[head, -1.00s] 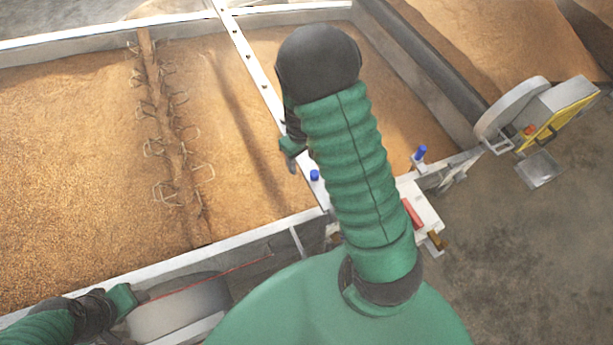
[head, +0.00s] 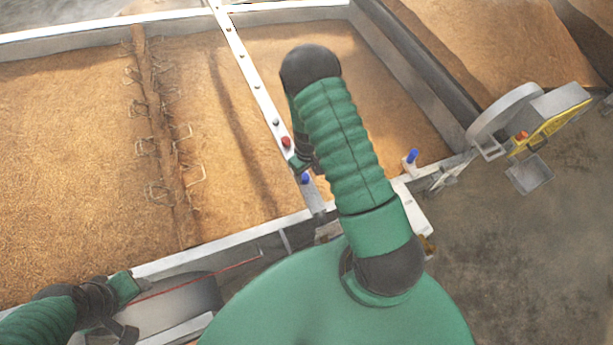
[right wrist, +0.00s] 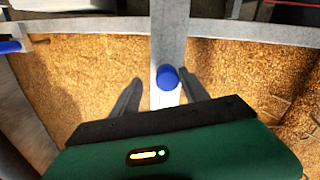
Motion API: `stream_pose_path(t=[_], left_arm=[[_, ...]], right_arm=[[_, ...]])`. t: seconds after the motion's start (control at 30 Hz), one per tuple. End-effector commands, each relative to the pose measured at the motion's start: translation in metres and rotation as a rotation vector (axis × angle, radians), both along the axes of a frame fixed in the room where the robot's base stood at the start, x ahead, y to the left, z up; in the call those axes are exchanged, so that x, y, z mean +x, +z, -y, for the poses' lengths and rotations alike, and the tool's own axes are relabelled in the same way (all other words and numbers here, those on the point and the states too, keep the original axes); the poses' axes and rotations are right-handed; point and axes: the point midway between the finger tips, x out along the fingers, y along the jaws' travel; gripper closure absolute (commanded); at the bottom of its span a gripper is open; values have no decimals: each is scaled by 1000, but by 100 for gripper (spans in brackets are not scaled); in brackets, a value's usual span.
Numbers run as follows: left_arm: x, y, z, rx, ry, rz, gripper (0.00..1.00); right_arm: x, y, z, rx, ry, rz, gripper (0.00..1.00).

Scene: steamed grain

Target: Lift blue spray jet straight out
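A blue spray jet (head: 305,178) stands at the near end of the pale metal rail that crosses the grain bed. In the right wrist view its round blue top (right wrist: 168,76) shows on the rail, between the lines of my two dark fingers and slightly beyond their tips. My right gripper (right wrist: 160,84) is open and empty, with no visible contact. In the head view the right hand is beside the jet, partly hidden by my arm. A second blue jet (head: 411,155) stands on the bed's edge at right. My left gripper (head: 136,286) is at lower left; its fingers are unclear.
A red knob (head: 286,141) sits on the rail (head: 243,62) above the blue jet. Wire loops line a brown bar (head: 160,140) in the grain (head: 70,150). A grey and yellow machine (head: 545,120) stands at right. The floor (head: 520,260) at lower right is clear.

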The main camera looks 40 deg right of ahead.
Motion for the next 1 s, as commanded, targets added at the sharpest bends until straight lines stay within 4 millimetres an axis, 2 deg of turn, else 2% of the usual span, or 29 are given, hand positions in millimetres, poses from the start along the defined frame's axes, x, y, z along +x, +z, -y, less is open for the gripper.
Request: stream_pose_path(t=[0.03, 0.3, 0.4, 0.77, 0.87, 1.0], left_arm=[[0, 0, 0, 0, 0, 0, 49], [0, 0, 0, 0, 1, 0, 49], [0, 0, 0, 0, 1, 0, 49], [0, -1, 0, 0, 0, 0, 49], [0, -3, 0, 0, 0, 0, 49], [0, -6, 0, 0, 1, 0, 49]], right_arm=[[0, 0, -1, 0, 1, 0, 55], [0, 2, -3, -3, 2, 0, 91], [0, 1, -1, 0, 1, 0, 100], [1, 6, -1, 1, 3, 0, 100], [2, 18, -1, -2, 2, 3, 100], [2, 44, -1, -4, 2, 5, 100]])
